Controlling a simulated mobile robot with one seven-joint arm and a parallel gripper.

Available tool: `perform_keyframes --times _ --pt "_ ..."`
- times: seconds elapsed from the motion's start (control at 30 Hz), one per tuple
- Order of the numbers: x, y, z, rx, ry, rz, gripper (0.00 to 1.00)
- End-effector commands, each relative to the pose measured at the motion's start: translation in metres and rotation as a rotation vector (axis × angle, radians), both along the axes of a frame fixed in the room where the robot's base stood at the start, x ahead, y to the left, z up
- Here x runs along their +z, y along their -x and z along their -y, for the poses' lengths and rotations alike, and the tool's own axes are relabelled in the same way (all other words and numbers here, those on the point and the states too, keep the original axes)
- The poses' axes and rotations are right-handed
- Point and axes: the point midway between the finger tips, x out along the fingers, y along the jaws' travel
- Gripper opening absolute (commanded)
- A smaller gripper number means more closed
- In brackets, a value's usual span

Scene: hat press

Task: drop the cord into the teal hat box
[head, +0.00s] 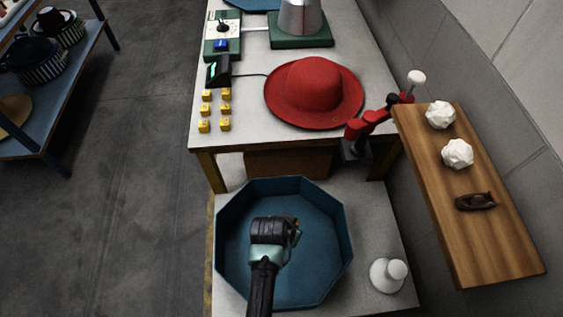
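The teal hat box (334,275), octagonal and open at the top, stands on a low pale surface. My gripper (290,232) is over its interior, seen from behind and above, and my wrist hides the fingertips. A small brownish-grey edge shows at the gripper's right side; I cannot tell whether it is cord or part of the gripper. I cannot see whether the fingers are open or shut. No cord is clearly recognisable.
A wooden shelf (455,218) at the right holds two white crumpled balls and a small dark brown object (476,201). A white knobbed piece (388,275) stands right of the box. A red hat (314,90) lies on the table behind, near a red-handled lever (370,122).

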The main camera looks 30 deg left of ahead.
Motion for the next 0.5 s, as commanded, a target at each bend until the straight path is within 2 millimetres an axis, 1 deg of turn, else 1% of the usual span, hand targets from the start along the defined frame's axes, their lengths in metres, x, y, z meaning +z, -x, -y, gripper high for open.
perform_keyframes --times 0.03,0.07,0.33,0.37,0.5 --pt "-0.0074 -0.0001 -0.0002 0.000 0.000 0.000 0.00" --pt "-0.0083 -0.0001 -0.0002 0.000 0.000 0.000 0.00" --pt "-0.0074 -0.0001 0.0000 0.000 0.000 0.000 0.00" --pt "-0.0074 -0.0001 0.0000 0.000 0.000 0.000 0.38" --pt "-0.0073 -0.0001 0.0000 0.000 0.000 0.000 0.63"
